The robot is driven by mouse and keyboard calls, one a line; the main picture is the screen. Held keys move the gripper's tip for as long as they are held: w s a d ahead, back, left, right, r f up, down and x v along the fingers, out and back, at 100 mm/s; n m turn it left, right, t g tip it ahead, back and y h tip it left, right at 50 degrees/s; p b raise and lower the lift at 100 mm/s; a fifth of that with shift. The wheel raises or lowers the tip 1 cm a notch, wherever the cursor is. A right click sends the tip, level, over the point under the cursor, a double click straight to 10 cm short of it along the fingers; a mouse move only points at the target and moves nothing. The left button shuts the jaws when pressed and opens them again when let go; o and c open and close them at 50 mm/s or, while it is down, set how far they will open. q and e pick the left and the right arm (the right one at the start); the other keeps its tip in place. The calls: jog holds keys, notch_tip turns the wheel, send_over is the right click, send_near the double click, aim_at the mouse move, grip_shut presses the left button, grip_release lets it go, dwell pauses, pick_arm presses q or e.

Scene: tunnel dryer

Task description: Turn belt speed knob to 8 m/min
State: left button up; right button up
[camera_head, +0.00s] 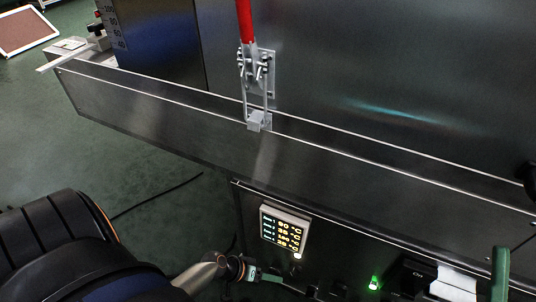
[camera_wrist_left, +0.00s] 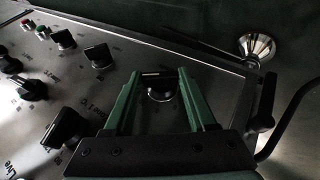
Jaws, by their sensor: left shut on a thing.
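My left gripper (camera_head: 280,284) reaches in low in the head view, at the front of the dryer's control panel.
A lit display (camera_head: 285,228) with temperature lines is above the panel, and a green light (camera_head: 375,282) glows to its right. A red-handled clamp (camera_head: 257,75) sits on the steel housing. A chrome fitting (camera_wrist_left: 257,46) and a black handle (camera_wrist_left: 264,105) stand right of my fingers.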

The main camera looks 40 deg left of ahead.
pick_arm(q)
jog(key=shift+f, duration=0.1)
jog(key=h, duration=0.1)
jog(key=t+h, duration=0.1)
jog(key=n+h, duration=0.1)
jog(key=h, duration=0.1)
jog(key=shift+s+a+f+t, duration=0.15)
jog(key=shift+a+f+t, duration=0.15)
jog(key=shift+a+f, duration=0.1)
jog(key=shift+r+h, duration=0.15)
jog(key=shift+h, duration=0.15)
jog(key=o, duration=1.4)
jog(key=shift+d, duration=0.1)
jog(key=shift+c, duration=0.2)
jog(key=p+v, duration=0.3)
jog(key=v, duration=0.9)
jog(key=shift+s, duration=0.2)
jog(key=shift+r, duration=0.1)
